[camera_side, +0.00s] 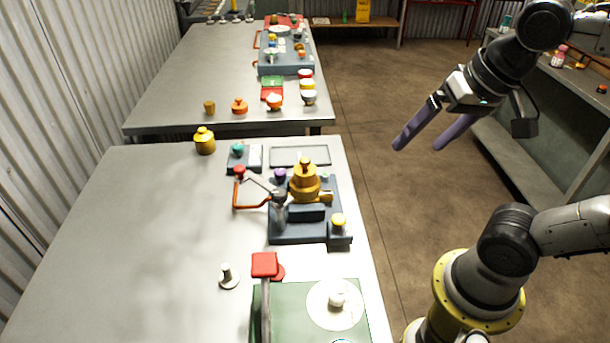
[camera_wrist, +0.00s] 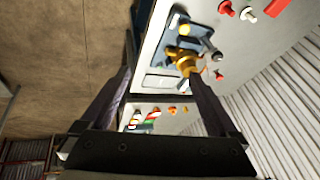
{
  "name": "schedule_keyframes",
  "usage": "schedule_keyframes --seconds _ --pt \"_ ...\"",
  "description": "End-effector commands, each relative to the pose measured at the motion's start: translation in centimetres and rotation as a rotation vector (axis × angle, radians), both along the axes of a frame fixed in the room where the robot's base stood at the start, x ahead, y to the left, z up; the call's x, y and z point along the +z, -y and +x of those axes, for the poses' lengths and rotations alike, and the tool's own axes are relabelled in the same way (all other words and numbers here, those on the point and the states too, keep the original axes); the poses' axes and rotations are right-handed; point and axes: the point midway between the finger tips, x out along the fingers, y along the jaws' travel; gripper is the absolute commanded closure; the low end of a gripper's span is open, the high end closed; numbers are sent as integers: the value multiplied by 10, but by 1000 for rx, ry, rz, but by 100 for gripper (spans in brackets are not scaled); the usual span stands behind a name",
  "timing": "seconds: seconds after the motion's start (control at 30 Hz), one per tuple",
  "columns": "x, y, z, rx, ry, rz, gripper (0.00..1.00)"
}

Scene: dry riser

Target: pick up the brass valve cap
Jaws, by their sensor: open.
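A brass-coloured fitting with a stepped, knobbed top (camera_side: 304,182) stands upright on a dark blue-grey base (camera_side: 290,232) on the near table. It also shows in the wrist view (camera_wrist: 181,56), beyond and partly behind one finger. A separate yellow-gold piece with a small knob (camera_side: 204,141) stands on the tabletop at the back left. I cannot tell for sure which of these is the brass valve cap. My gripper (camera_side: 420,138) is open and empty, high over the floor to the right of the table, apart from both pieces. In the wrist view its fingers (camera_wrist: 160,78) are spread.
A red-orange handle (camera_side: 250,204) and a yellow knob (camera_side: 338,221) crowd the fitting. A red block on a post (camera_side: 264,265) and a green board (camera_side: 292,300) are at the near end. Several small parts stand on the farther table (camera_side: 180,85). The near table's left side is clear.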

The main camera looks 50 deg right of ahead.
Motion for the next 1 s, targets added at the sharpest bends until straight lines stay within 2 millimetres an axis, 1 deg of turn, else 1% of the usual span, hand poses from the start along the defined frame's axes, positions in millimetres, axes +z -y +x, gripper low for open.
schedule_keyframes --seconds 0.03,0.13,0.2,0.27,0.3,0.37,0.4,0.47,0.5,0.6,0.7,0.73,0.97,1.0 --pt "11 -1 14 -94 -27 46 5" --pt "30 -4 44 -295 -86 134 5" --pt "38 -6 68 -428 -132 180 5" --pt "42 -9 88 -527 -171 209 5" --pt "44 -11 102 -587 -194 224 5" --pt "42 -14 124 -667 -230 239 5" --pt "40 -17 137 -713 -254 243 5" --pt "34 -20 157 -768 -287 244 5" --pt "29 -23 170 -792 -307 242 5" --pt "13 -29 194 -812 -352 224 5" --pt "-4 -33 210 -807 -385 205 5" --pt "-8 -34 212 -806 -394 200 5" --pt "-35 -37 215 -802 -429 179 5" --pt "-42 -37 214 -802 -429 179 5"
